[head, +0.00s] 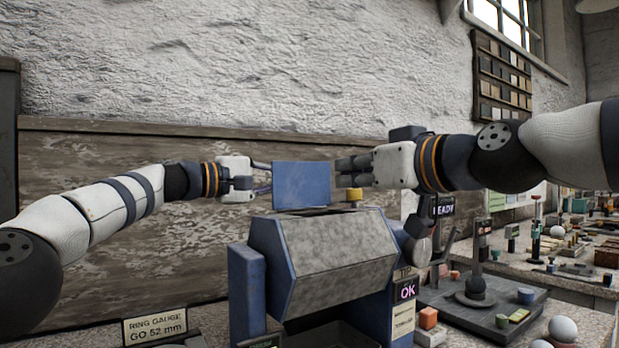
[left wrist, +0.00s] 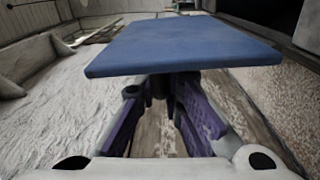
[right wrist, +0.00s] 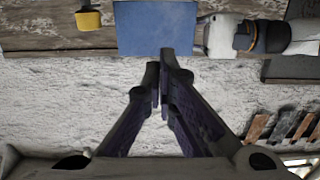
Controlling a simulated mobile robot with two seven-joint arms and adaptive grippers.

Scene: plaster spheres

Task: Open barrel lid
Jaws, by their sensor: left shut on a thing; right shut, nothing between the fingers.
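The barrel (head: 330,260) is a grey faceted drum in a blue stand. Its blue lid (head: 301,185) stands up, facing the head camera, above the dark opening on top; I cannot tell whether it is attached. The lid fills the upper part of the left wrist view (left wrist: 185,45). My left gripper (head: 266,178) is at the lid's left edge, shut on a dark part under it, mostly hidden by the lid. My right gripper (head: 341,166) is shut and empty, just right of the lid and apart from it. The lid also shows in the right wrist view (right wrist: 156,27).
A yellow knob (head: 353,195) sits right of the lid, below my right gripper. The bench at right holds a dark plate (head: 480,315), white spheres (head: 562,328) and small blocks. A wall is behind.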

